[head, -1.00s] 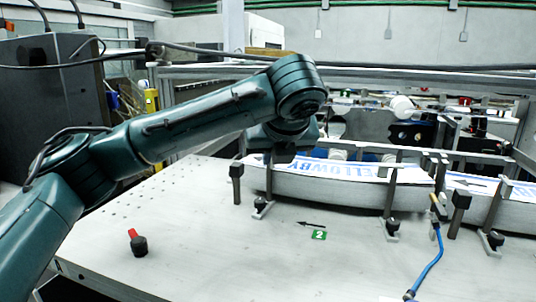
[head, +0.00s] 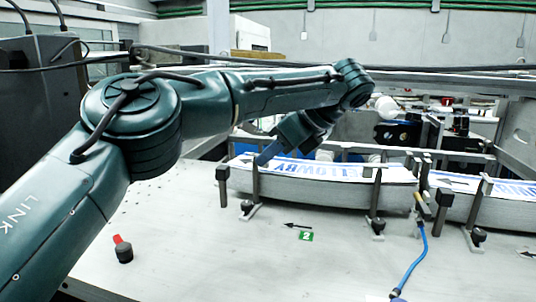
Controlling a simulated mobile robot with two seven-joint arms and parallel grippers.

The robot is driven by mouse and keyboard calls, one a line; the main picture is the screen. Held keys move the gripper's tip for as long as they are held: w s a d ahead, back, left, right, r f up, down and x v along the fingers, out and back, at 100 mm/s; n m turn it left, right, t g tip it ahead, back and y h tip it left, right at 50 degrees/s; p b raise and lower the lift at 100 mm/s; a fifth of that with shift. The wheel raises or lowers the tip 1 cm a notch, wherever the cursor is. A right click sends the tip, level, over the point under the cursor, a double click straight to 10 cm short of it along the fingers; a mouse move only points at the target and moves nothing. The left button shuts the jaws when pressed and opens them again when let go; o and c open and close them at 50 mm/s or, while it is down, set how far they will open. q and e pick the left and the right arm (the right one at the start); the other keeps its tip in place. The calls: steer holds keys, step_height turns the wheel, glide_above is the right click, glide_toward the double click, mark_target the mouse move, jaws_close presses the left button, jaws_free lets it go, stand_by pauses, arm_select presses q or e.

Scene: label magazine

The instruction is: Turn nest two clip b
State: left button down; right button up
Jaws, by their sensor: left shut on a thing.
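Nest two, with a green "2" tag (head: 306,236) in front, holds a stack of printed white labels (head: 330,190). A dark upright clip post (head: 255,186) with a black knob (head: 247,206) at its foot stands at the stack's front left. A second clip post (head: 376,195) with a knob (head: 378,224) stands at the front right. My left gripper (head: 264,157) reaches over the stack from behind, tilted, its tip at the top of the left clip. It is shut on that clip, though the grip itself is mostly hidden. No letter marks the clips. My right gripper is out of view.
A dark-capped post (head: 222,186) stands left of the stack. Another post (head: 442,208), a blue hose (head: 413,262) and a neighbouring label stack (head: 505,212) are at right. A red-topped black knob (head: 123,249) stands on the clear front-left table.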

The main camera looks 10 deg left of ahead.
arm_select(q)
steer(key=shift+w+n+g, duration=0.15)
steer(key=shift+n+g, duration=0.25)
steer(key=shift+n, duration=0.1)
steer(key=c, duration=1.5)
jaws_free()
